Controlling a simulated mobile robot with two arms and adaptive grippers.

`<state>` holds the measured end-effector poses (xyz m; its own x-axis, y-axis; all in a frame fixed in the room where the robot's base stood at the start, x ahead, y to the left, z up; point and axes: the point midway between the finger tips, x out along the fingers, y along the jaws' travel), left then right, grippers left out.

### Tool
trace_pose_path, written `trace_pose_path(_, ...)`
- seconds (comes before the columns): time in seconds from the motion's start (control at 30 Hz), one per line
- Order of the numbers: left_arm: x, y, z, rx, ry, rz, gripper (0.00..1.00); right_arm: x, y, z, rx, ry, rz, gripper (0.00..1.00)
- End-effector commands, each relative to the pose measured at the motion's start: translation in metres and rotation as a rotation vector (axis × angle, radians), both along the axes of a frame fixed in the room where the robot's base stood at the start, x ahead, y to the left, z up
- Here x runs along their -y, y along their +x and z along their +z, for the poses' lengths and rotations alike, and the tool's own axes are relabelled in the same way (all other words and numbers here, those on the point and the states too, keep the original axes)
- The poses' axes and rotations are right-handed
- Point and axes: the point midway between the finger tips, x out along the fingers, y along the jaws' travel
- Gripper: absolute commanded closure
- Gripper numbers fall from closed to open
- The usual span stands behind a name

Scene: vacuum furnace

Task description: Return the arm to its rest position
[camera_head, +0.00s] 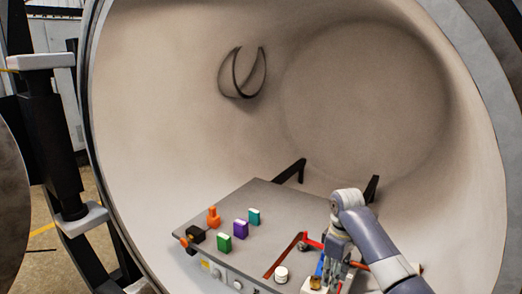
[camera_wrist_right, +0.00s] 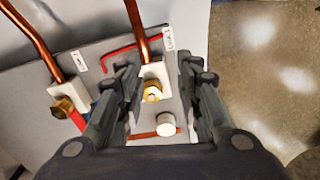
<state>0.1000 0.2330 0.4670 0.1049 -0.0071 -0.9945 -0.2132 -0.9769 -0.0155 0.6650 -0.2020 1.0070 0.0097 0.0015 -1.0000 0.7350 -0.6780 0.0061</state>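My right arm comes in from the lower right in the head view. Its gripper (camera_head: 335,268) is low over the front right of the grey table inside the furnace chamber. In the right wrist view the two fingers of this gripper (camera_wrist_right: 158,82) stand apart, on either side of a white block with a brass nut (camera_wrist_right: 152,92) and a copper tube. I see no clear grip on the block; whether a finger touches it I cannot tell. My left gripper is in neither view.
The grey table (camera_head: 258,200) carries green (camera_head: 224,243), purple (camera_head: 241,229) and teal (camera_head: 254,216) blocks, an orange piece (camera_head: 214,217) and a white round knob (camera_head: 281,274). The curved chamber wall (camera_head: 150,120) surrounds it. Free space lies above the table.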

Motion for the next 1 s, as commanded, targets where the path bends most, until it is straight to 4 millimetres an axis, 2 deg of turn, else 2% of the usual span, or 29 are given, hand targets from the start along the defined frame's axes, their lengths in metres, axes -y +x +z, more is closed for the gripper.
trace_pose_path(0.27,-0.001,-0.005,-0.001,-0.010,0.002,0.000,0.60,-0.021,-0.033,-0.057,0.019,0.018,-0.015,0.67)
trace_pose_path(0.37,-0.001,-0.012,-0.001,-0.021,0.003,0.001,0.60,-0.030,-0.055,-0.084,0.031,0.031,-0.032,0.67)
trace_pose_path(0.5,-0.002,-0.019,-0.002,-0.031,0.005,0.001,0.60,-0.043,-0.099,-0.123,0.060,0.061,-0.079,0.67)
trace_pose_path(0.7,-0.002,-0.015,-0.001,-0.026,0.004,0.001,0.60,-0.051,-0.170,-0.158,0.106,0.105,-0.185,0.67)
trace_pose_path(0.87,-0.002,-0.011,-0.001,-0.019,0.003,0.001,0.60,-0.048,-0.230,-0.169,0.144,0.131,-0.293,0.67)
trace_pose_path(1.0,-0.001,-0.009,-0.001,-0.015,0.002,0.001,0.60,-0.038,-0.281,-0.166,0.181,0.141,-0.398,0.67)
